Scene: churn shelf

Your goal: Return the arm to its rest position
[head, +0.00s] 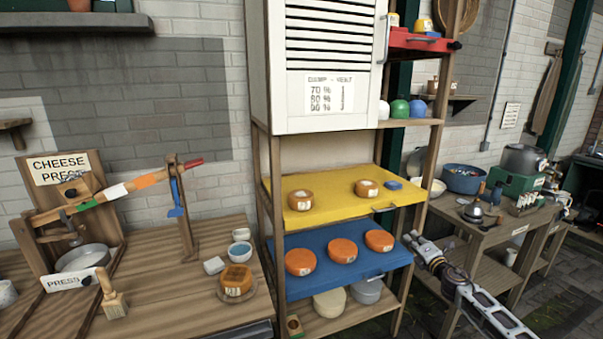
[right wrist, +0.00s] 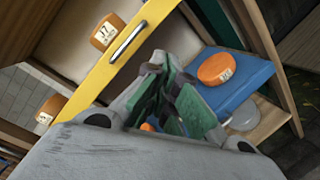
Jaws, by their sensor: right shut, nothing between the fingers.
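My right gripper (head: 424,245) is at the right side of the wooden shelf unit, just right of the blue shelf (head: 320,281). It is shut and empty. In the right wrist view its green-padded fingers (right wrist: 178,98) are together in front of the yellow shelf (right wrist: 92,92) and the blue shelf (right wrist: 238,86). My right arm (head: 490,305) comes in from the lower right. My left gripper is not in view.
Orange cheeses (head: 343,250) sit on the blue shelf, and smaller ones (head: 300,200) on the yellow shelf. A cheese press (head: 82,258) stands on the left table. A workbench with a blue tub (head: 462,180) and green box (head: 512,190) is at right.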

